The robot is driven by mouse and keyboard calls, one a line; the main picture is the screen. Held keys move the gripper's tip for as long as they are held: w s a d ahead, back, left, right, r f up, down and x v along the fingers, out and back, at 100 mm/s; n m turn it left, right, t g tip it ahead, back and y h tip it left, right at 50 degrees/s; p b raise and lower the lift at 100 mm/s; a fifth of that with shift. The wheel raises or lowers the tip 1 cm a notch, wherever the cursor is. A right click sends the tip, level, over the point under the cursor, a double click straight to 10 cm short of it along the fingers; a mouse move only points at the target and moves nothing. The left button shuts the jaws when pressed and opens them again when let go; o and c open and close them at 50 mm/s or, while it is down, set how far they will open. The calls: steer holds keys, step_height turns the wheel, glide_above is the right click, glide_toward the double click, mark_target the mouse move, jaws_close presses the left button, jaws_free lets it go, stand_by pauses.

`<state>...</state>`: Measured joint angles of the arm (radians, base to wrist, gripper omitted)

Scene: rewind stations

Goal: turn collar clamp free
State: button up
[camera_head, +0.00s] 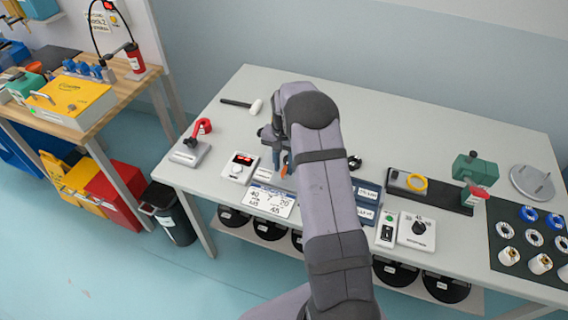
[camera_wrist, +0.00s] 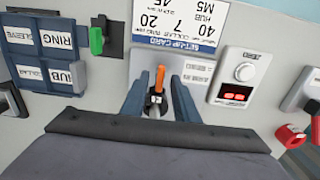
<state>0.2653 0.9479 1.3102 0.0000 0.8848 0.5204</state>
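An orange lever (camera_wrist: 159,78) with a dark base stands between the fingers of my gripper (camera_wrist: 158,92) in the wrist view. The two blue-grey fingers are apart, one on each side of the lever, with a visible gap on both sides. I cannot tell for sure that this lever is the collar clamp. In the head view the orange tip (camera_head: 284,164) shows beside my gripper (camera_head: 276,146), and my arm hides much of that spot. A light grey plate (camera_wrist: 143,65) lies behind the lever.
The set-up card (camera_head: 270,201) lies in front, next to a white dial box (camera_head: 238,168). A red-handled device (camera_head: 190,150) stands left. Blue labelled trays (camera_wrist: 45,55) and a green switch (camera_wrist: 96,40) are left in the wrist view. A green machine (camera_head: 475,168) stands right.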

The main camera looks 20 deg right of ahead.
steer(key=shift+f, duration=0.2)
steer(key=shift+c, duration=0.3)
jaws_close()
